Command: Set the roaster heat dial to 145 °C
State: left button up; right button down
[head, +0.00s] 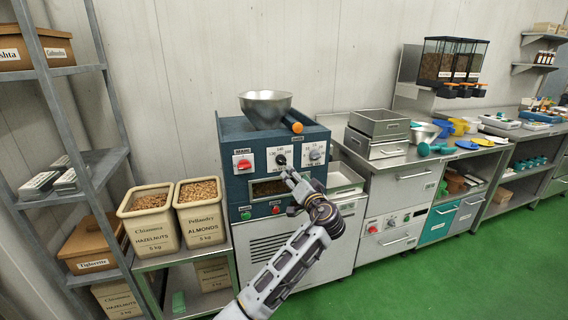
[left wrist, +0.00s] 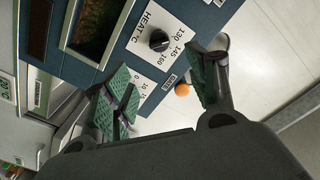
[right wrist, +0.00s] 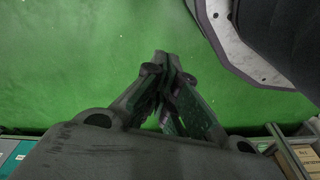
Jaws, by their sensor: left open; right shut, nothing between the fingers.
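The roaster (head: 262,225) is a blue-fronted machine against the wall. Its black heat dial (head: 281,159) sits on a white plate in the middle of the panel. In the left wrist view the heat dial (left wrist: 159,40) is beside the marks 130, 145 and 160; I cannot tell which one it points to. My left gripper (head: 288,177) is just below and in front of the dial. In the left wrist view my left gripper (left wrist: 164,86) is open and empty, its fingertips apart from the dial. My right gripper (right wrist: 166,62) is shut and empty over the green floor.
A red-knobbed switch (head: 243,163) is left of the heat dial and another dial (head: 315,155) is right of it. A metal bowl (head: 265,106) and an orange-ended handle (head: 296,127) are on top. Nut bins (head: 202,226) stand at left, a steel counter (head: 400,160) at right.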

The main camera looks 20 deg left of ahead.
aim_at(284, 161)
pick_arm(q)
jog(key=x, duration=1.1)
jog(key=shift+b, duration=0.35)
jog(key=shift+x, duration=0.9)
jog(key=shift+w+a, duration=0.15)
jog(key=shift+a, duration=0.05)
pick_arm(e)
jog(key=r, duration=0.2)
jog(key=shift+w+a+r, duration=0.2)
jog(key=shift+a+r, duration=0.1)
jog(key=shift+a, duration=0.05)
pick_arm(q)
jog(key=shift+c, duration=0.3)
pick_arm(e)
jog(key=shift+s, duration=0.15)
pick_arm(q)
jog(key=c, duration=1)
